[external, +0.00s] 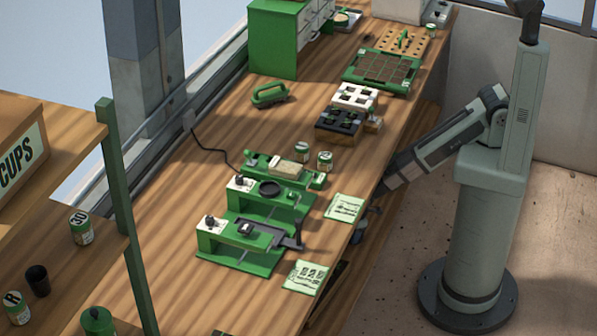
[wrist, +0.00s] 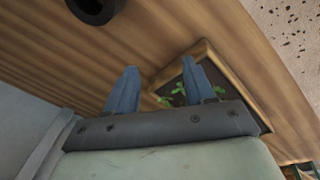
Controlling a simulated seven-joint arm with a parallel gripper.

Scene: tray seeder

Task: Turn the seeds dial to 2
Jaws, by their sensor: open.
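Two green machines stand on the bench in the external view. The rear machine (external: 290,207) has a small black dial (external: 240,181) on a white panel and a round black dish. The front machine (external: 235,255) has another black dial (external: 210,222) on a white panel. The dial labels and settings are too small to read, so I cannot tell which is the seeds dial. My gripper (wrist: 158,66) is open and empty in the wrist view, with two blue fingers apart. In the external view, my arm reaches down by the bench's right edge, away from both dials.
Green instruction cards (external: 344,208) lie along the bench's right edge. A green tray (external: 350,77) stands farther back. A black cable (external: 208,148) runs to the rear machine. A wooden box (wrist: 208,46) with green plants shows beyond my fingers. Bench left of the machines is clear.

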